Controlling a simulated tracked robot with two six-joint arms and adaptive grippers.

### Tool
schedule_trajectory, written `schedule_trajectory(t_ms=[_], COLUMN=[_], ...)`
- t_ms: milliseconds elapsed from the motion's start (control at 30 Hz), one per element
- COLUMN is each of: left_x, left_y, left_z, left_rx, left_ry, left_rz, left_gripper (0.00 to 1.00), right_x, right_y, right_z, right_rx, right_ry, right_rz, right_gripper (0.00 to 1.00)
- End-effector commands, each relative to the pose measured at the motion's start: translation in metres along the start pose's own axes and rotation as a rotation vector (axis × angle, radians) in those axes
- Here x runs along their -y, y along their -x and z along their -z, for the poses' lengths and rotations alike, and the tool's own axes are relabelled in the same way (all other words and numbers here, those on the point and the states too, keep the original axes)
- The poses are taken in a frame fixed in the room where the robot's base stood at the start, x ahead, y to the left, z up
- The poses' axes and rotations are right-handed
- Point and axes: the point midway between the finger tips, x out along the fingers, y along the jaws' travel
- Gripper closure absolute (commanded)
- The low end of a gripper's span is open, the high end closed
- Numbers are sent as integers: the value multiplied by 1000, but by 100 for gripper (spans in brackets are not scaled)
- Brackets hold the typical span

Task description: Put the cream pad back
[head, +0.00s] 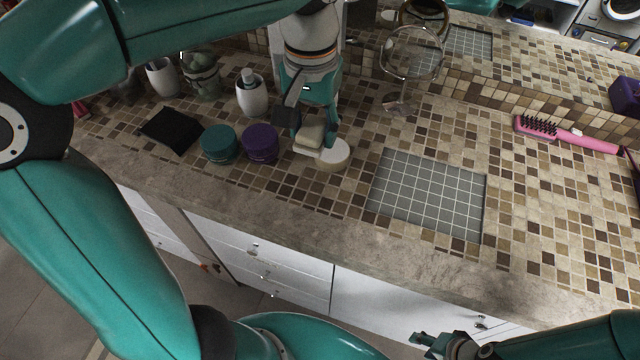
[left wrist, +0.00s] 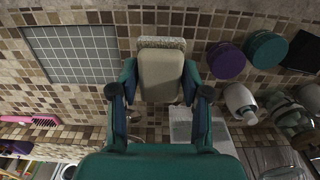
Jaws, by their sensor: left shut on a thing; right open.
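My left gripper (head: 312,118) points down over the counter and is shut on a beige, rounded block, which I take to be the cream pad (head: 312,133). In the left wrist view the pad (left wrist: 161,75) sits between the fingers of the gripper (left wrist: 160,92), with a pale speckled strip at its far edge. In the head view a pale rounded piece (head: 334,157) shows just below the pad; I cannot tell whether it is part of it or touches the counter. My right gripper (head: 432,345) is open and empty, low in front of the drawers.
A purple jar (head: 260,143) and a teal jar (head: 219,144) stand left of the pad, with a black square (head: 171,130) beyond. A grey gridded panel (head: 428,195) lies right.

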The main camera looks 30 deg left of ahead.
Motion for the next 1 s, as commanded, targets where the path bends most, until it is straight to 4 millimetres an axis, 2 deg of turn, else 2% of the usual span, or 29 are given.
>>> schedule_trajectory(t_ms=[500, 600, 833, 1000], left_x=[4, 4, 4, 4], left_y=[-125, -140, -157, -181], left_z=[-2, -2, -2, -2], left_rx=[8, 5, 3, 6], left_ry=[9, 10, 9, 10], left_rz=[3, 1, 1, 3], left_gripper=[81, 81, 81, 81], right_x=[-2, -2, -2, -2], right_y=[-6, -6, -6, -7], right_z=[0, 0, 0, 0], right_rx=[0, 0, 0, 0], right_ry=[0, 0, 0, 0], right_rz=[0, 0, 0, 0], right_gripper=[55, 55, 55, 55])
